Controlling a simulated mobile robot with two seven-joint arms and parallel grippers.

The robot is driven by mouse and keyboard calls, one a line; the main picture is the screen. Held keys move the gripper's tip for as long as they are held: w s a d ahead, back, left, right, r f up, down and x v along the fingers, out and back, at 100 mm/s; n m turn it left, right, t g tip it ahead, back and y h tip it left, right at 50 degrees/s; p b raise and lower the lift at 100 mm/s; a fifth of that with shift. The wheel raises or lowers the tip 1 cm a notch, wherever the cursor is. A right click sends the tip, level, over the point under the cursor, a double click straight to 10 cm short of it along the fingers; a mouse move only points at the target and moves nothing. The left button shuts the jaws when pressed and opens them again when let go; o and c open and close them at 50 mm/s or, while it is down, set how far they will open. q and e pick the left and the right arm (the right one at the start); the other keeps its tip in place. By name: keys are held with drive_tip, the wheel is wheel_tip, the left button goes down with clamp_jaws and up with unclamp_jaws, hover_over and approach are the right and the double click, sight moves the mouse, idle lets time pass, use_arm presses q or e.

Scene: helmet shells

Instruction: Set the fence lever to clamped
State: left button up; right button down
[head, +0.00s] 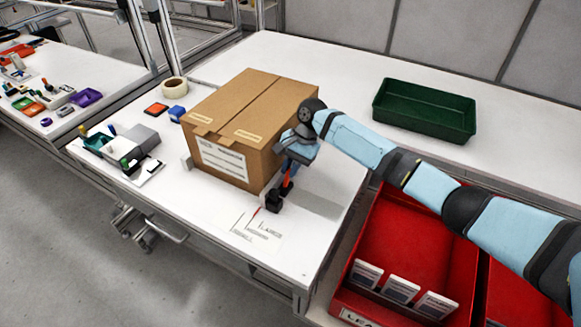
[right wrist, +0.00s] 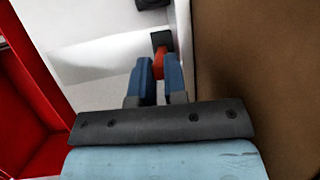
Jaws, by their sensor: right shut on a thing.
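The fence lever (head: 286,183) has a red handle on a small black base (head: 273,201), at the front right of the cardboard box (head: 243,125). My right gripper (head: 289,175) reaches in from the right and is shut on the red handle, close to the box's right side. In the right wrist view the blue fingers (right wrist: 157,64) stand on both sides of the red handle (right wrist: 159,70), with the box's brown wall (right wrist: 265,70) right beside them. The fingers hide part of the handle. My left gripper is not in view.
A green tray (head: 424,110) stands on the back table. Red bins (head: 400,240) sit at the lower right, below my right arm. A tape roll (head: 173,89) and small parts lie left of the box. Printed sheets (head: 250,225) lie at the table's front.

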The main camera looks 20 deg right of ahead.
drive_tip(key=s+d+t+y+p, duration=0.1)
drive_tip(key=p, duration=0.2)
drive_tip(key=shift+p, duration=0.4)
drive_tip(key=shift+s+d+f+n+t+y+p, duration=0.1)
drive_tip(key=shift+s+n+t+y+p, duration=0.2)
drive_tip(key=shift+t+y+p, duration=0.15)
drive_tip(key=shift+s+d+f+t+y+p, duration=0.3)
drive_tip(key=shift+f+t+y, duration=0.2)
drive_tip(key=shift+t+y, duration=0.2)
drive_tip(key=shift+s+d+f+n+t+y, duration=0.2)
drive_tip(key=shift+d+f+n+t+y, duration=0.2)
drive_tip(key=shift+t+y, duration=0.25)
drive_tip(key=c, duration=1.2)
unclamp_jaws()
drive_tip(key=shift+o, duration=0.2)
